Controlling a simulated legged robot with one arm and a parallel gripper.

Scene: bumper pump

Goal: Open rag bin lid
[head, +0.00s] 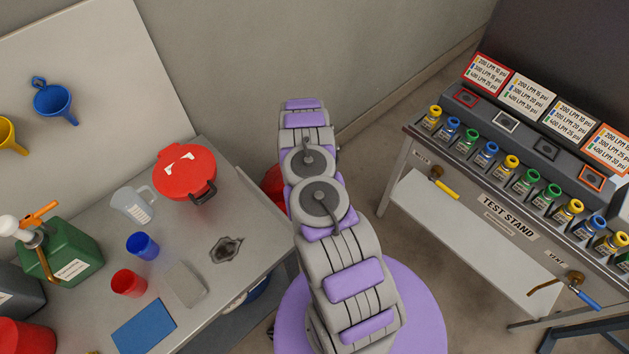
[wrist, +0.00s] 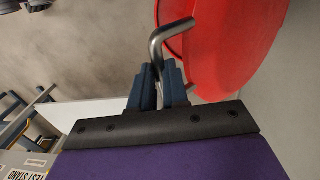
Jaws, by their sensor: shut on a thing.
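The red rag bin (wrist: 225,45) fills the upper right of the wrist view, with its rounded edge showing. A bent metal handle (wrist: 157,44) shows against its left side. My gripper (wrist: 160,80) has its blue fingers shut on the lower end of this handle. In the head view, a red part of the bin (head: 274,181) shows behind my arm, low beside the table. My arm hides most of it and my gripper there. I cannot tell from these views how far the lid is raised.
A metal table (head: 205,285) at left carries a red lidded container (head: 184,172), a clear jug (head: 132,204), cups and a green can (head: 62,250). A test stand (head: 510,215) with several bottles stands at right. Floor shows between them.

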